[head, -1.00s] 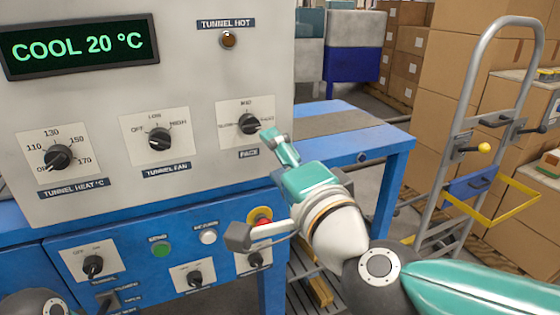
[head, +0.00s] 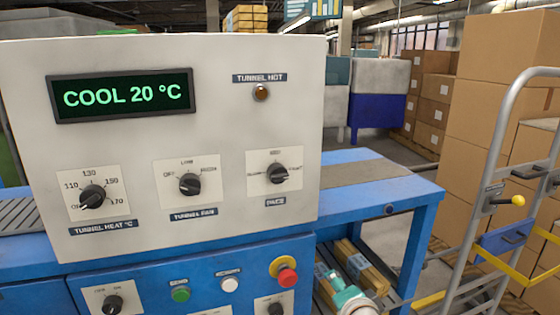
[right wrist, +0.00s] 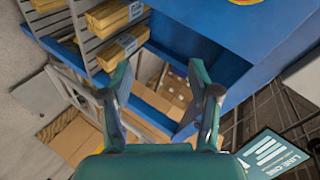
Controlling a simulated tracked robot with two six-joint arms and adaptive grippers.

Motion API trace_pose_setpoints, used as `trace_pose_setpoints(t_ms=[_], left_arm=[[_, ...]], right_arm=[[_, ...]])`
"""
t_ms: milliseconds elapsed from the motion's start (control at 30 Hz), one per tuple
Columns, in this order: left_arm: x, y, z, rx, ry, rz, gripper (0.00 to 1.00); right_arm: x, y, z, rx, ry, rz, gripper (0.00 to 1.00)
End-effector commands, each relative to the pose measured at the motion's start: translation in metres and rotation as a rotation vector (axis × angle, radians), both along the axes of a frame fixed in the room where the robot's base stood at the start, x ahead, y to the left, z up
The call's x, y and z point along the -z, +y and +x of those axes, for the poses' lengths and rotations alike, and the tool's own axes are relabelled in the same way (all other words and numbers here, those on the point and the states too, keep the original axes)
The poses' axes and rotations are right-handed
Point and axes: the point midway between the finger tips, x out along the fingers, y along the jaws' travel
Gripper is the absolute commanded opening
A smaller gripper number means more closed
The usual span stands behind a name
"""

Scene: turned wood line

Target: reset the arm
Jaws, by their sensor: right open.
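My right gripper (right wrist: 163,85) shows in the right wrist view with its two teal fingers apart and nothing between them. In the head view only a small teal and white piece of my right arm shows at the bottom edge, right of the red stop button (head: 287,277) and below the blue table. It is clear of the panel (head: 225,110) and its pace knob (head: 277,173). The rest of that arm is out of the head view. My left gripper is in neither view.
The display (head: 122,95) reads COOL 20 °C. The tunnel heat knob (head: 92,197) and tunnel fan knob (head: 190,184) are on the panel. A hand truck (head: 500,170) and stacked cartons (head: 500,70) stand at right. Racked packages (right wrist: 120,50) lie near the right gripper.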

Motion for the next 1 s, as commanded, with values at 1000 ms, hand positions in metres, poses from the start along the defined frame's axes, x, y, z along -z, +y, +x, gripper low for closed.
trace_pose_setpoints(t_ms=[1000], left_arm=[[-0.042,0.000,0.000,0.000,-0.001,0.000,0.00]], right_arm=[[0.334,0.002,-0.265,-0.952,0.761,-0.302,0.61]])
